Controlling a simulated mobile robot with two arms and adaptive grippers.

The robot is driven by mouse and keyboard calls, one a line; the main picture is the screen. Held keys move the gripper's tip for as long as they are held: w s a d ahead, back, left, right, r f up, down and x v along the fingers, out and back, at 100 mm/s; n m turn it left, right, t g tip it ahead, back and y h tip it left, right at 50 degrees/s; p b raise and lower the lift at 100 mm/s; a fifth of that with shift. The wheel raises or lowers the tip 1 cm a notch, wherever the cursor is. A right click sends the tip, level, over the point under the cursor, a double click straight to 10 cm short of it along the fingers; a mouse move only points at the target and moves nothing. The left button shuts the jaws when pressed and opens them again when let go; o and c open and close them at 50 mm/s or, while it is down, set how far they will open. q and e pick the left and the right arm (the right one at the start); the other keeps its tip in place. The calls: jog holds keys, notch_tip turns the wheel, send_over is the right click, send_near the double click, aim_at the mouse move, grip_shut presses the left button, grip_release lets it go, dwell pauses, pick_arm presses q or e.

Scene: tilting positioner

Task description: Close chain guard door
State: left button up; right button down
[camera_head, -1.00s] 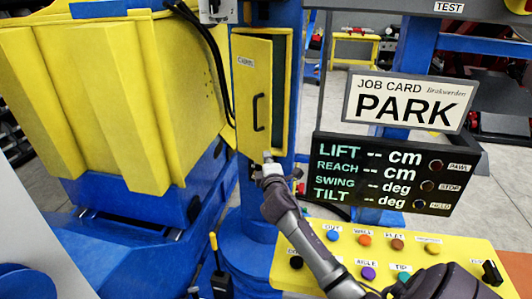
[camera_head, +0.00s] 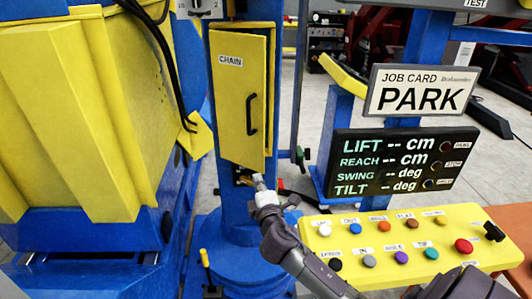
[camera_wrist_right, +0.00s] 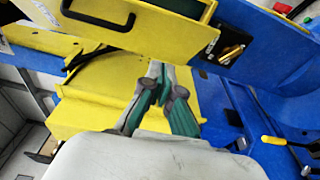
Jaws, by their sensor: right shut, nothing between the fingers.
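The yellow chain guard door (camera_head: 240,100), labelled CHAIN, is on the blue column. It stands a little ajar, with a narrow dark gap along its right side inside the yellow frame. Its black handle (camera_head: 252,114) is on the right half of the door. My right gripper (camera_head: 259,183) is shut and empty, just below the door's lower right corner; I cannot tell whether it touches anything. In the right wrist view the shut fingers (camera_wrist_right: 158,82) are below the door's handle (camera_wrist_right: 98,14). My left gripper is out of view.
A yellow button panel (camera_head: 400,243) is at the lower right, below the black display (camera_head: 390,161) and the PARK job card (camera_head: 421,93). A large yellow and blue machine body (camera_head: 90,110) fills the left.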

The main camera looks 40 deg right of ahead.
jog(key=p, duration=0.3)
send_near(260, 149)
jog(key=w+a, duration=0.2)
jog(key=w, duration=0.3)
jog(key=d, duration=0.3)
jog(key=shift+w+r, duration=0.15)
jog(key=shift+w, duration=0.1)
jog(key=shift+w+d, duration=0.15)
jog(key=shift+d, duration=0.45)
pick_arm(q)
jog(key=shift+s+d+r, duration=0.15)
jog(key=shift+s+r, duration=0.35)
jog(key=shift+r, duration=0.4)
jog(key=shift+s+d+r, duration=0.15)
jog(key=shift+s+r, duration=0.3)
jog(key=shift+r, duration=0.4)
pick_arm(e)
jog(key=shift+d, duration=0.1)
